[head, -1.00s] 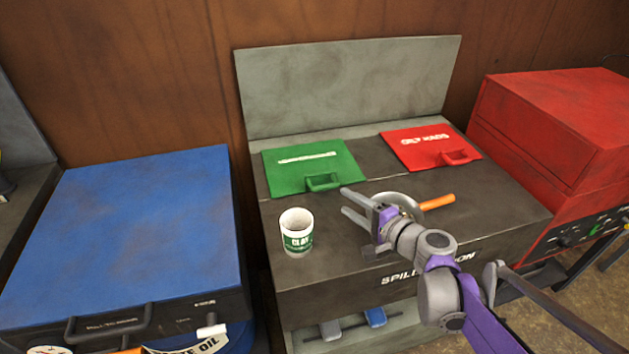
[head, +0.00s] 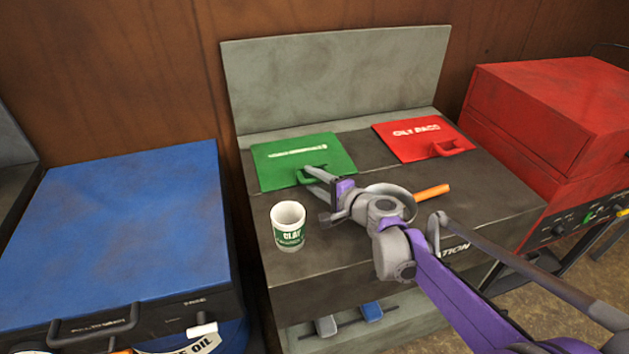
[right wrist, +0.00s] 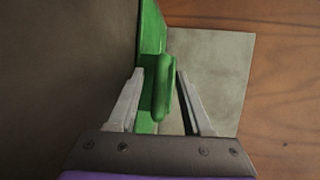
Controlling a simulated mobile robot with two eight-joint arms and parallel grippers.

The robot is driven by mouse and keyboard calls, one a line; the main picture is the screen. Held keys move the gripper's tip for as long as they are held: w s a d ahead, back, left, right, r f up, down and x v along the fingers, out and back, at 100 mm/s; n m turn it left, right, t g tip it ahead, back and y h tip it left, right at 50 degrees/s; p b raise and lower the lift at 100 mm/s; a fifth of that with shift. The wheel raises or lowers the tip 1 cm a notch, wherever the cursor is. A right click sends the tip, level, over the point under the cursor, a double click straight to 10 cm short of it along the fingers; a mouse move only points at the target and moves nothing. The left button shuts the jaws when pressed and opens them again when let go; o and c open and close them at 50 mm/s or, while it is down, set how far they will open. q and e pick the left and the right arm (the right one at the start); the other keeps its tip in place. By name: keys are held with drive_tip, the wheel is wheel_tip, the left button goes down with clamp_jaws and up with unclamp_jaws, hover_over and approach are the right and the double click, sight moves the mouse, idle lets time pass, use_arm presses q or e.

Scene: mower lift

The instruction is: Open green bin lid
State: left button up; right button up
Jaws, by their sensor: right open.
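The green bin lid (head: 290,155) lies shut, flat on top of the dark spill station at its left. Its green handle (head: 308,178) is at the lid's front edge. My right gripper (head: 311,178) is at this handle, its fingers pointing toward the lid. In the right wrist view the handle (right wrist: 162,90) stands between the two open fingers of the gripper (right wrist: 157,98), with a gap showing on the right side. Whether the left finger touches the handle or lid, I cannot tell. My left gripper does not show.
A white and green cup labelled CLAY (head: 289,226) stands in front of the lid. A round grey pan with an orange handle (head: 432,192) lies behind my wrist. A red lid (head: 421,136) is at the right. A blue box (head: 120,230) stands left, a red cabinet (head: 555,120) right.

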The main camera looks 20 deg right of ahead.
clamp_jaws()
idle(1.3)
